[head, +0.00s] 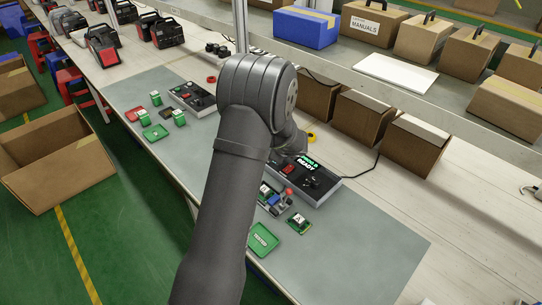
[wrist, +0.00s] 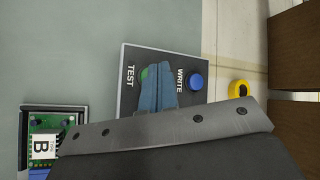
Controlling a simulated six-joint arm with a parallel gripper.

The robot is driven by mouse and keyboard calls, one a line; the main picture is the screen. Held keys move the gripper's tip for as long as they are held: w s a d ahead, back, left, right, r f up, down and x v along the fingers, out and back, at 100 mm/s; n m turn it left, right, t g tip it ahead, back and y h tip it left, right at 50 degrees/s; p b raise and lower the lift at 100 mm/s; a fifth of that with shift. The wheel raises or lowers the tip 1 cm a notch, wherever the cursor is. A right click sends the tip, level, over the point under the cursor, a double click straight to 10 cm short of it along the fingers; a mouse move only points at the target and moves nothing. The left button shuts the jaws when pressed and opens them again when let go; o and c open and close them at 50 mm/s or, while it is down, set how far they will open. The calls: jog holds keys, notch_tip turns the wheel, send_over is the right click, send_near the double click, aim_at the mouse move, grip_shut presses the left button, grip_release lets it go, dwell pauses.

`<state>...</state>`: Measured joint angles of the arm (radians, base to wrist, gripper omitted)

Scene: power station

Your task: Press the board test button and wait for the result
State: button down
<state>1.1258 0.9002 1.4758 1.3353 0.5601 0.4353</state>
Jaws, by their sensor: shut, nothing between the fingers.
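A dark control panel in the wrist view (wrist: 128,100) carries the words TEST and WRITE. A green button (wrist: 146,74) beside TEST is partly hidden by my gripper; a blue button (wrist: 197,81) sits beside WRITE. My gripper (wrist: 170,72) is shut and empty over the panel, at the green button; I cannot tell whether it touches. A green board with a chip marked B (wrist: 44,146) lies in a dark holder at the left. In the head view, the station's screen (head: 308,163) shows green text ending in READY. My arm hides the gripper there.
A board marked A (head: 299,222) and a green tray labelled TESTED (head: 262,240) lie in front of the station. A second station (head: 193,97) stands farther left. Cardboard boxes (head: 415,145) line the back, beside yellow tape (wrist: 239,89). The mat's right end is clear.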

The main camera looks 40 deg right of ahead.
jog(key=shift+f, duration=0.1)
dwell(0.4)
jog(key=shift+f, duration=0.35)
jog(key=shift+f, duration=0.45)
dwell(0.5)
jog(key=shift+r, duration=0.85)
jog(key=shift+r, duration=0.1)
jog(key=shift+r, duration=2.45)
